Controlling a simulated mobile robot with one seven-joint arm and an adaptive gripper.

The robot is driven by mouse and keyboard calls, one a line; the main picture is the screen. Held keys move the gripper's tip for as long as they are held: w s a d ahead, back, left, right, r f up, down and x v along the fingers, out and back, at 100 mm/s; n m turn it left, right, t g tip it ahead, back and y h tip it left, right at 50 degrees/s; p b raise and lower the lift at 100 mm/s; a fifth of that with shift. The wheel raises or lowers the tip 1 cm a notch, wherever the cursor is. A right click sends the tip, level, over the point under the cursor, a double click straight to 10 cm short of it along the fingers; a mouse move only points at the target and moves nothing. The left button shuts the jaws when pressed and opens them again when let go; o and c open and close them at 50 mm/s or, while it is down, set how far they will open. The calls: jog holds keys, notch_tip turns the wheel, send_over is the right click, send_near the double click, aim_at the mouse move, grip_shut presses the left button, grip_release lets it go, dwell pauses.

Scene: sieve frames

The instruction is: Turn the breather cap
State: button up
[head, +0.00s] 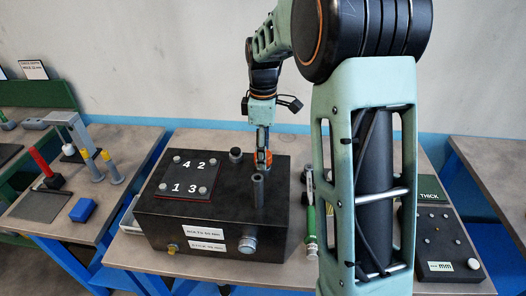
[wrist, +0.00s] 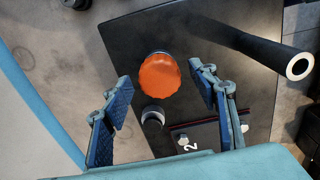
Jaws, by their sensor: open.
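An orange scalloped cap (wrist: 158,75), which looks like the breather cap, sits on top of the black box (head: 170,222). In the head view the orange cap (head: 264,160) is partly hidden by my gripper (head: 263,143), which points down just above it. In the wrist view my gripper (wrist: 162,82) is open, with one blue-padded finger to each side of the cap. Clear gaps show between the fingers and the cap, and nothing is held. The cap lies slightly beyond the fingertips, nearly midway between them.
A tall dark tube (head: 258,190) rises from the box close to the cap; its open end (wrist: 298,66) shows in the wrist view. A small dark knob (head: 236,154) and a numbered plate (head: 187,178) with bolts are nearby. A green tool (head: 311,215) lies right of the box.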

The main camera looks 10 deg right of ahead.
jog(key=shift+f, duration=0.25)
jog(key=c, duration=1.2)
jog(key=shift+o, duration=0.2)
